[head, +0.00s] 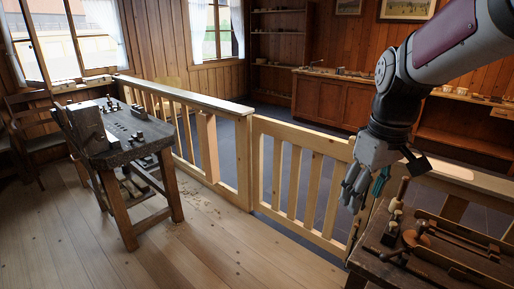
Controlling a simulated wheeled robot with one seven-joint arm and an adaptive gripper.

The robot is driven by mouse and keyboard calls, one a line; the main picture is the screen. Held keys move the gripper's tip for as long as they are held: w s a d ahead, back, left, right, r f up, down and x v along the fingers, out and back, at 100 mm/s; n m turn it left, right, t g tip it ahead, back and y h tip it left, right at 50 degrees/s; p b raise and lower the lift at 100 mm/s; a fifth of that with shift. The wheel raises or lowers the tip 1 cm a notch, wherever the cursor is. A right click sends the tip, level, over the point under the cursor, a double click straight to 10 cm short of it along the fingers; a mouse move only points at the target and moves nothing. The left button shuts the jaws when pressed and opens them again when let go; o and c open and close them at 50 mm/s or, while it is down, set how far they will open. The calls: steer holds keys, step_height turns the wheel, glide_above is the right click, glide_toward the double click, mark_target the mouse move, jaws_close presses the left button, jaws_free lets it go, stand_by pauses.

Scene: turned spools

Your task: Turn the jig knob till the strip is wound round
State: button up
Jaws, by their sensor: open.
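My gripper (353,201) hangs down at the right, fingers apart and empty, in front of the wooden railing. It is above the far left edge of a dark workbench (372,268) at the lower right. On this bench stand a pale turned piece (396,206) and a brown rounded piece (422,227), both apart from the gripper in the picture. I cannot tell which piece is the jig knob. I cannot make out the strip.
A shallow wooden tray (462,268) and long tools lie on the bench. A pale wooden railing (300,185) crosses the middle. A worn table (137,153) with small dark blocks stands at the left, near chairs (38,138). The plank floor (225,250) between is open.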

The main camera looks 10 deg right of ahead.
steer(key=w+d+f+n+y+b, duration=0.2)
steer(key=w+d+f+y+b, duration=0.2)
steer(key=w+d+f, duration=0.6)
steer(key=t+y+b, duration=0.2)
steer(key=t+b, duration=0.6)
steer(key=t, duration=0.3)
glide_toward(425, 223)
steer(key=b+x, duration=0.1)
steer(key=x, duration=0.9)
steer(key=shift+w, duration=0.1)
steer(key=c, duration=1.2)
